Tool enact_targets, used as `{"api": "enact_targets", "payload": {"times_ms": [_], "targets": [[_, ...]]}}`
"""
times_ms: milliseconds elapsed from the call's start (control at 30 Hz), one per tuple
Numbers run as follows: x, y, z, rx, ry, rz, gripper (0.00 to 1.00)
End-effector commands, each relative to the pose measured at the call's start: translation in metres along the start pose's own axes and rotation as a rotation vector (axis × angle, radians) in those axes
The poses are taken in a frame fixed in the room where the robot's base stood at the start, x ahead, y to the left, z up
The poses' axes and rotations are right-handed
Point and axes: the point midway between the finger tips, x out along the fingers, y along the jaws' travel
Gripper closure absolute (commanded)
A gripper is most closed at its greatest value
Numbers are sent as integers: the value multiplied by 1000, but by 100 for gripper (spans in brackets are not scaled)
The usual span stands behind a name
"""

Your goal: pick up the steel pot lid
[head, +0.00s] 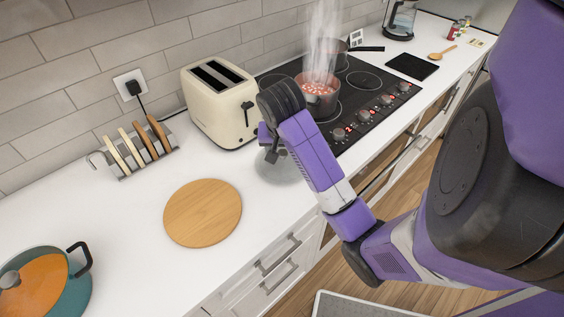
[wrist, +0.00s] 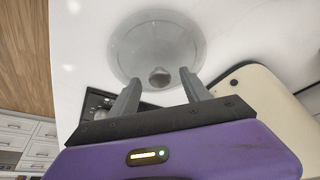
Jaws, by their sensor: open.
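The steel pot lid (wrist: 150,38) is a round grey disc lying on the white counter, with its knob (wrist: 159,77) at the near side in the wrist view. In the head view the lid (head: 288,172) shows only in part, beside the toaster and in front of the hob, with my arm over it. My gripper (wrist: 160,90) is open and empty, its two fingers spread on either side of the knob in the picture. In the head view my gripper (head: 271,152) points down above the lid. I cannot tell the height gap.
A cream toaster (head: 217,108) stands close to the lid. A steaming pot (head: 320,102) with red contents sits on the black hob (head: 352,120), a pan behind it. A round wooden board (head: 203,213), a toast rack (head: 135,150) and a teal pot (head: 72,288) stand left.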

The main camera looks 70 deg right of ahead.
Motion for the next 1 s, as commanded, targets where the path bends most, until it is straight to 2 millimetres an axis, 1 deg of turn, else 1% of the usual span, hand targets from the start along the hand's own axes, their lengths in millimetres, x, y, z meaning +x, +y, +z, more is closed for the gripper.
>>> {"api": "enact_targets", "payload": {"times_ms": [33, 300, 367, 500, 600, 1000], "targets": [[2, 0, 2, 1, 0, 0, 45], [1, 0, 2, 0, -1, 0, 45], [1, 0, 2, 0, -1, 0, 55], [1, 0, 2, 0, 0, 0, 82], [1, 0, 2, 0, 0, 0, 100], [1, 0, 2, 0, 0, 0, 100]]}}
